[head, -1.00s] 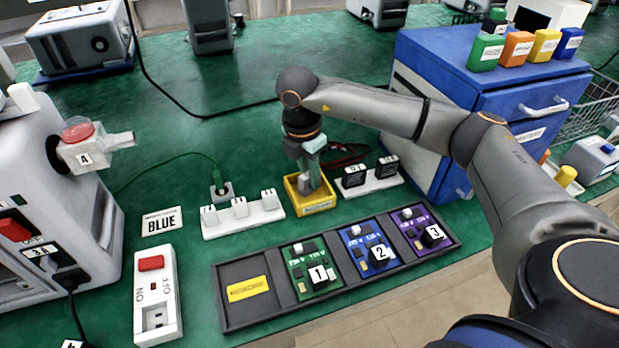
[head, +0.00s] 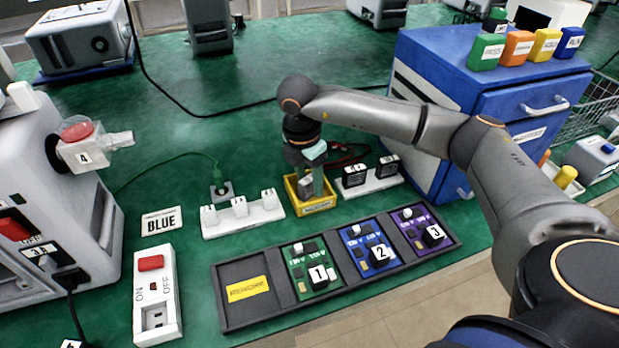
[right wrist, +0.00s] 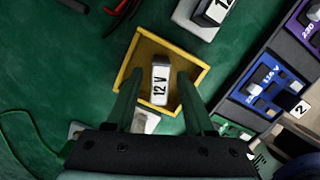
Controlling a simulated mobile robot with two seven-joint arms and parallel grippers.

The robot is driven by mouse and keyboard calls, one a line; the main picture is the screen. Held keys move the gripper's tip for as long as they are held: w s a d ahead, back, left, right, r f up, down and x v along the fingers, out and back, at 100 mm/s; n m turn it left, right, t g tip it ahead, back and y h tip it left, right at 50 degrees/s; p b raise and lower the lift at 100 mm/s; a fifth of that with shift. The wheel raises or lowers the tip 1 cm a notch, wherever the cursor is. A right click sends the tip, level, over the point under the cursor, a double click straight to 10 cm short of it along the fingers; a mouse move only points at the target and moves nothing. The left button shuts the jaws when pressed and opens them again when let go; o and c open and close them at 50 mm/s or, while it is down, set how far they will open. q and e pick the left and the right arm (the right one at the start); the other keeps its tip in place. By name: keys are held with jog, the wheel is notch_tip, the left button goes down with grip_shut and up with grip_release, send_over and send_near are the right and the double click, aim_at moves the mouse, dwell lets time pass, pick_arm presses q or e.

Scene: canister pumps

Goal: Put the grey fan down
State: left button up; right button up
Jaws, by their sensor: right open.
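The grey fan, a small grey block with a white 12 V label (right wrist: 160,82), rests inside the yellow tray (right wrist: 203,73). In the head view the fan (head: 306,187) is partly hidden by my gripper, in the yellow tray (head: 320,208). My right gripper (right wrist: 160,76) is open above the tray, with one finger on each side of the fan and gaps between. In the head view my right gripper (head: 312,172) points down over the tray. My left gripper is not in view.
A white rack with two black blocks (head: 370,181) stands right of the tray, and a white socket strip (head: 243,219) stands left. A dark tray with numbered boards (head: 264,319) lies in front. A blue cabinet (head: 440,83) stands behind right.

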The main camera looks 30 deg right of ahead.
aim_at(304, 182)
notch_tip(304, 182, up, 12)
jog(key=a, duration=0.1)
jog(key=shift+a+p, duration=0.2)
jog(key=shift+p, duration=0.25)
jog(key=shift+s, duration=0.1)
dwell(0.3)
